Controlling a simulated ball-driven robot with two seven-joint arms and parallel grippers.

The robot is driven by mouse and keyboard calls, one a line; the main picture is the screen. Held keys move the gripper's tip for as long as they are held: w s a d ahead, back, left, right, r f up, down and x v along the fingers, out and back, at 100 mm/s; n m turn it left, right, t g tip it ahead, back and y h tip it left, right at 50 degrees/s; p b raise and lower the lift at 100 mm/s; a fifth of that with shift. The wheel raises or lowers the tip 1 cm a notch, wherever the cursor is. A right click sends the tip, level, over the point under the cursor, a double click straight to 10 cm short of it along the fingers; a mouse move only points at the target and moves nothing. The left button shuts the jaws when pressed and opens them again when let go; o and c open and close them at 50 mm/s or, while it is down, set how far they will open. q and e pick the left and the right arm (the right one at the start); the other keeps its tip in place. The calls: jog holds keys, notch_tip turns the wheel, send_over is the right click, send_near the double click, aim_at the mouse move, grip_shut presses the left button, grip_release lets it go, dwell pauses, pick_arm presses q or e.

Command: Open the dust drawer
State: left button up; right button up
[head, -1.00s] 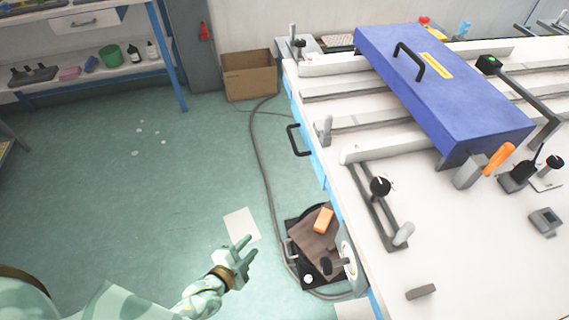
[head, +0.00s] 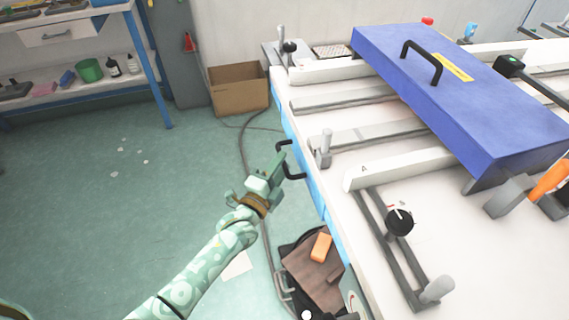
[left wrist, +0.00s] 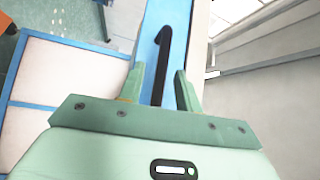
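The dust drawer's black bar handle (head: 292,174) stands out from the blue side of the white machine table. My left gripper (head: 266,178) is right beside this handle in the head view. In the left wrist view the open fingers (left wrist: 160,88) point at the black handle (left wrist: 163,55), which appears in the gap between them. I cannot tell whether the fingers reach around the bar, and no grip on it shows. The blue drawer front (left wrist: 150,25) lies behind the handle. My right gripper is not in view.
A cardboard box (head: 238,90) stands on the floor behind. A grey cable (head: 243,140) runs along the floor beside the table. A dark tray (head: 290,285) with a brown cloth and orange block (head: 321,247) is below. Floor to the left is mostly clear.

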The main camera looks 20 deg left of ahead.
pick_arm(q)
jog(key=shift+x, duration=0.8)
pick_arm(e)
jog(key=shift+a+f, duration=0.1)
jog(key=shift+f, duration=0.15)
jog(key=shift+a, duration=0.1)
pick_arm(q)
grip_shut()
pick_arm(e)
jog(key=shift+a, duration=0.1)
pick_arm(q)
jog(key=shift+s+a, duration=0.1)
